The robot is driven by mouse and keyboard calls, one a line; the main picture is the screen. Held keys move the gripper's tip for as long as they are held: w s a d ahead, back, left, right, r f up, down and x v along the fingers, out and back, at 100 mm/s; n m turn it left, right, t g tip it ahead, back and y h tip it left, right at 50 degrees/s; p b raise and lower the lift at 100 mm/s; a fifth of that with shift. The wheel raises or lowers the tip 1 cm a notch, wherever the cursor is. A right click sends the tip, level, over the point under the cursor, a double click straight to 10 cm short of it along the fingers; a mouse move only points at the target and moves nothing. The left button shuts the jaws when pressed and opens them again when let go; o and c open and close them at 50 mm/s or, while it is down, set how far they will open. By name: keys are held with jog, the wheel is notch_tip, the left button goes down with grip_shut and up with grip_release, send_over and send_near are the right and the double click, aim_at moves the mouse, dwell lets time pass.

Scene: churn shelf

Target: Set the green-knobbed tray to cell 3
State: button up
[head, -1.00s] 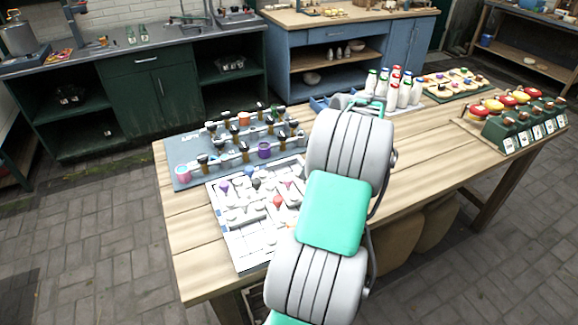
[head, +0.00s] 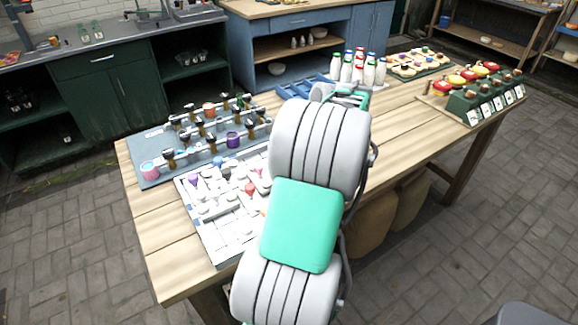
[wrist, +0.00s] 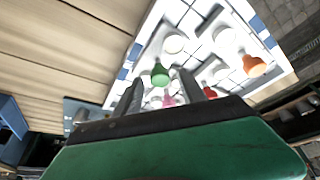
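The green-knobbed tray's green knob (wrist: 160,74) shows in the wrist view, on the white slotted board (wrist: 140,62). My gripper (wrist: 161,80) is open, with its two dark fingers apart and pointing at the board. The green knob appears in the gap between the fingertips, but I cannot tell how far beyond them it is. In the head view, the white board (head: 222,246) lies on the near left of the wooden table. My arm covers its right part there, and neither the gripper nor the green knob can be made out. Cell numbers cannot be read.
Other knobs stand close by: orange (wrist: 254,66), red (wrist: 209,92) and pink (wrist: 168,101). A blue-grey rack (head: 150,178) with cups lies behind the board. White bottles (head: 358,68) and a green box row (head: 478,105) stand farther right. The table's near left corner (head: 165,285) is bare.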

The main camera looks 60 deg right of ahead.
jog(key=p+v, duration=0.1)
jog(key=v, duration=0.6)
jog(key=shift+s+r, duration=0.2)
jog(key=shift+r, duration=0.15)
